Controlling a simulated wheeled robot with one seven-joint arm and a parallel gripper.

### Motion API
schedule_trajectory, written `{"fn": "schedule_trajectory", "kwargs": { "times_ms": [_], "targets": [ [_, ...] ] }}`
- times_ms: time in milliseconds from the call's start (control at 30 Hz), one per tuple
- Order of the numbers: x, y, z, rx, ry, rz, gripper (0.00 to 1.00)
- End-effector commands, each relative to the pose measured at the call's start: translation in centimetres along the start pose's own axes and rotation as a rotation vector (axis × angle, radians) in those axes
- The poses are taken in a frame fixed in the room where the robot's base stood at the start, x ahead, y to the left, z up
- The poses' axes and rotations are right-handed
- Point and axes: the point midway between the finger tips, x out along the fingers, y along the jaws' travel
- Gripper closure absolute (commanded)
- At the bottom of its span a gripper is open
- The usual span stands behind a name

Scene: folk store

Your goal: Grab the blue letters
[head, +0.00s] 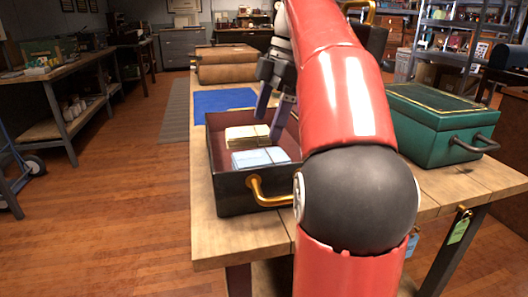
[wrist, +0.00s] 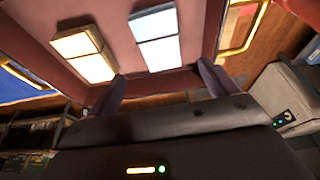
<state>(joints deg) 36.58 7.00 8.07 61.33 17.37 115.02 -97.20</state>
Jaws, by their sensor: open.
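The blue letters (head: 260,158) are a pale blue bundle lying flat in the near part of a dark open box (head: 232,198) with a reddish inside. They also show in the wrist view (wrist: 156,53), right of a cream bundle. That cream-yellow letter bundle (head: 247,134) lies just behind the blue one in the head view. My gripper (head: 269,128) is open and empty, its fingers pointing down at the box's right side. In the wrist view its fingers (wrist: 160,84) stand apart, with the blue letters ahead between them. My arm hides part of the box's right side.
The box has a brass handle (head: 254,190) at the front and stands on a wooden table (head: 236,238). A green case (head: 430,130) stands to the right. A blue cloth (head: 224,99) and a brown case (head: 230,70) lie behind. Open floor is on the left.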

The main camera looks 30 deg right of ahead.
Motion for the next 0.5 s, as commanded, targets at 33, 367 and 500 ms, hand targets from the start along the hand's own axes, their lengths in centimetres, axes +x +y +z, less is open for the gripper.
{"fn": "schedule_trajectory", "kwargs": {
  "times_ms": [33,367,500],
  "targets": [
    [0.4,-0.1,0.0,-0.001,0.000,0.000,0.15],
    [4.3,-0.3,0.5,0.001,0.000,-0.001,0.15],
    [6.4,-0.5,0.9,0.001,0.000,-0.002,0.15]
  ]
}}
